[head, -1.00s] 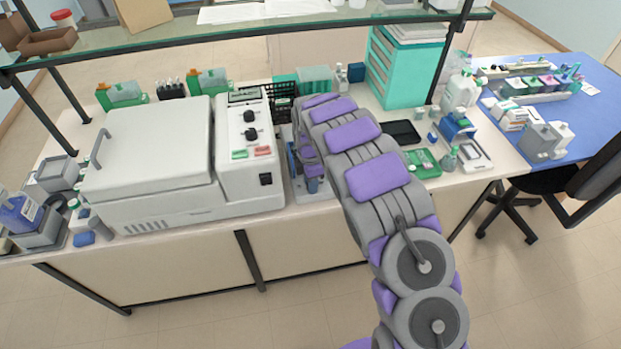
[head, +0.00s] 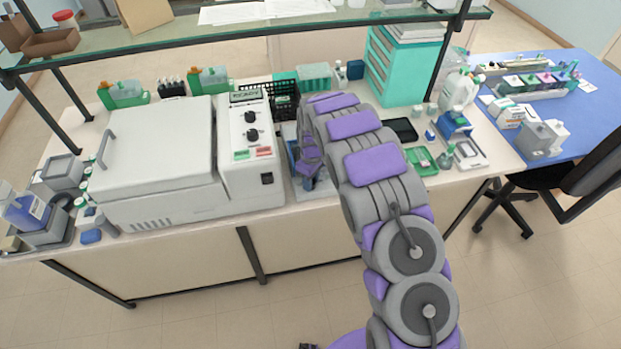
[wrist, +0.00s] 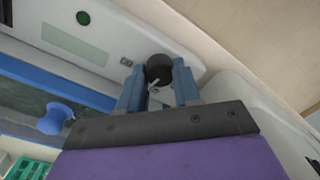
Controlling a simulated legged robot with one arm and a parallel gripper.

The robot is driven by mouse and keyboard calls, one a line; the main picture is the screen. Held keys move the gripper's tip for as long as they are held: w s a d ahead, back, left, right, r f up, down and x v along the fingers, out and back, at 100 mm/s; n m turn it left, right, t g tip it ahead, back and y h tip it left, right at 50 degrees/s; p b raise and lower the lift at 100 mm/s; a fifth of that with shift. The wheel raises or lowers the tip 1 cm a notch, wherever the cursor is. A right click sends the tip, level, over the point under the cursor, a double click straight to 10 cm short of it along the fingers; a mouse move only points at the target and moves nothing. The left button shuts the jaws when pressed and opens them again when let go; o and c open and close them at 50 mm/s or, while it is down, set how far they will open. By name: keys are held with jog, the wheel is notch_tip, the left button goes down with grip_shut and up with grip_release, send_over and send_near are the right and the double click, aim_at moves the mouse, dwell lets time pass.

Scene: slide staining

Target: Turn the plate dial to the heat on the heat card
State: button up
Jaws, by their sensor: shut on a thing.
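In the wrist view, a round black dial (wrist: 158,69) sits on the pale front face of a device. My gripper (wrist: 158,86) has its two blue-grey fingers on either side of the dial and is shut on it. A light pointer-like mark shows at the dial's lower edge. The device's face (wrist: 112,22) also carries a round green spot (wrist: 83,18) and a pale rectangular label, too small to read. In the head view, my arm reaches down to the bench right of the big white machine and hides most of this spot. I cannot make out the heat card.
The big white machine (head: 160,150), with two black knobs on its panel, stands close left of my gripper. A black tray (head: 401,130), a green tray (head: 420,161) and a teal drawer cabinet (head: 392,70) stand to the right. A glass shelf (head: 250,25) spans above the bench.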

jog(key=m, duration=0.5)
jog(key=shift+w+r+m+p, duration=0.15)
jog(key=shift+m+p, duration=0.15)
jog(key=shift+p, duration=0.05)
jog(key=m, duration=0.4)
jog(key=shift+m+t, duration=0.3)
jog(key=shift+m, duration=0.1)
jog(key=o, duration=1)
jog(key=shift+o, duration=0.2)
notch_tip(320, 180, up, 17)
jog(key=p, duration=0.1)
jog(key=shift+d, duration=0.35)
